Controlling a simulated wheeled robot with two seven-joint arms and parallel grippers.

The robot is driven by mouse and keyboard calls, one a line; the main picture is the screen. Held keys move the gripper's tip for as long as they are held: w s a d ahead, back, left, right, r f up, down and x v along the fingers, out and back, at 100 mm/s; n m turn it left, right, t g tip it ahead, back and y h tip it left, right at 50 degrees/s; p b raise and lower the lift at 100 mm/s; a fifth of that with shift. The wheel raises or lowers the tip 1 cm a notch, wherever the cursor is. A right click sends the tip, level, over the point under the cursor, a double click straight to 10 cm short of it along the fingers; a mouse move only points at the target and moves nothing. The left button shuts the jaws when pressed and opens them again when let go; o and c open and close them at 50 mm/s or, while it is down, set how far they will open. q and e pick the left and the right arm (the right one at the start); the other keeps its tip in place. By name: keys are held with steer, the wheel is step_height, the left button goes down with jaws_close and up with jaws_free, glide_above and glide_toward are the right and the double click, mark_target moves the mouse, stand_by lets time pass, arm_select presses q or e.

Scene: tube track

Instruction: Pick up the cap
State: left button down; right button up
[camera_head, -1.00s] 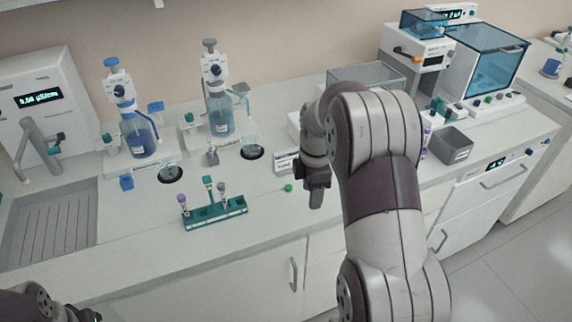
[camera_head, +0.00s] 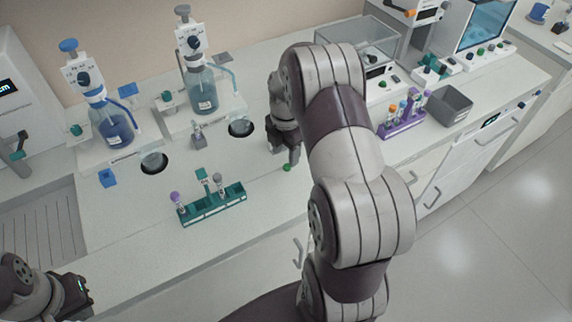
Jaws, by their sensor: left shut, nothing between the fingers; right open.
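A small green cap (camera_head: 287,168) lies on the white bench to the right of a teal tube rack (camera_head: 213,207). My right gripper (camera_head: 294,158) points down just above and slightly right of the cap. It is open, with nothing seen between its fingers. Whether a finger touches the cap cannot be told. My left gripper (camera_head: 77,296) is shut and empty at the lower left, far from the cap. The teal rack holds a few capped tubes.
Bottles with dispenser tops (camera_head: 114,122) (camera_head: 202,90) stand at the back left. A purple tube rack (camera_head: 402,127) and a grey bin (camera_head: 451,106) stand right of my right arm. The bench between teal rack and cap is clear.

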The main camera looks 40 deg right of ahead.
mark_target(287, 168)
steer(key=f, duration=0.4)
steer(key=shift+s+p, duration=0.3)
steer(key=shift+s, duration=0.1)
steer(key=shift+w, duration=0.1)
steer(key=shift+c, duration=1.2)
steer(key=c, duration=0.6)
steer(key=shift+r, duration=0.1)
